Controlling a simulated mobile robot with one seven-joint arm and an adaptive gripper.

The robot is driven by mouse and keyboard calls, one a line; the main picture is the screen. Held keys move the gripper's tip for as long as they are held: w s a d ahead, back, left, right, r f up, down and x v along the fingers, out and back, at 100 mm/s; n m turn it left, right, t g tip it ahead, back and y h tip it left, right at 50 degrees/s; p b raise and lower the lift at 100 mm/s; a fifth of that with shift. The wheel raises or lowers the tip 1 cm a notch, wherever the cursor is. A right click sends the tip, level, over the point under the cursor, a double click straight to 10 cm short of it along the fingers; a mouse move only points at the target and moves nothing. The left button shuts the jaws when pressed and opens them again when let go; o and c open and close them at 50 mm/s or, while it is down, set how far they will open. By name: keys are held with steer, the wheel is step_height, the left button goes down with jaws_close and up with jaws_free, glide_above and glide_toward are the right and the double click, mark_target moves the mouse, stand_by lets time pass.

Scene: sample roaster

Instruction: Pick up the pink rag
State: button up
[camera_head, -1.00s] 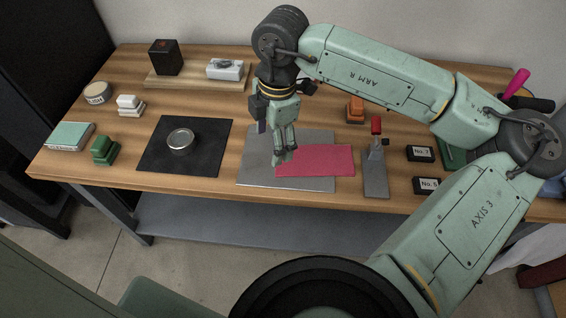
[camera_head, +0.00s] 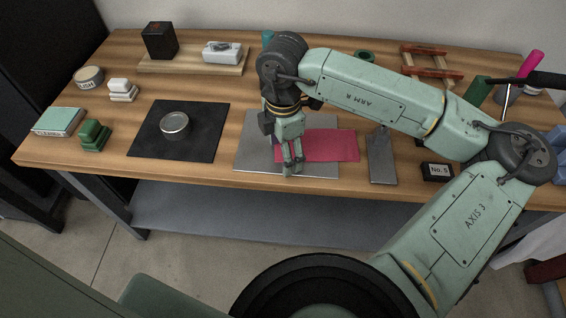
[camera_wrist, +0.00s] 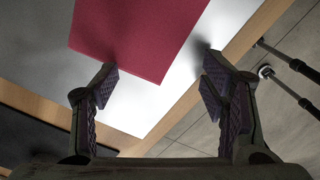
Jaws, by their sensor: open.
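The pink rag (camera_head: 325,145) lies flat on a grey sheet (camera_head: 255,150) near the front edge of the table, and its right end reaches past the sheet. My gripper (camera_head: 292,172) points down beside the rag's front left part. In the wrist view the rag (camera_wrist: 135,35) fills the upper middle, with one corner reaching toward the jaws. My gripper (camera_wrist: 160,92) is open there with nothing between its two fingers. I cannot tell the exact height of the fingertips above the sheet.
A black mat (camera_head: 205,145) with a round tin (camera_head: 174,124) lies to the left. A grey metal plate (camera_head: 382,165) and a black label block (camera_head: 437,171) are to the right. The table's front edge is close to my gripper.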

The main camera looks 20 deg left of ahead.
steer(key=shift+f, duration=0.3)
steer(key=shift+f+b, duration=0.1)
steer(key=shift+b, duration=0.3)
steer(key=shift+c, duration=0.6)
steer(key=shift+s, duration=0.1)
jaws_close()
stand_by(1.5)
step_height(320, 180, up, 12)
steer(key=p, duration=0.5)
steer(key=shift+p, duration=0.4)
steer(key=shift+r, duration=0.2)
step_height(320, 180, up, 9)
steer(key=p, duration=0.4)
steer(key=shift+f, duration=0.1)
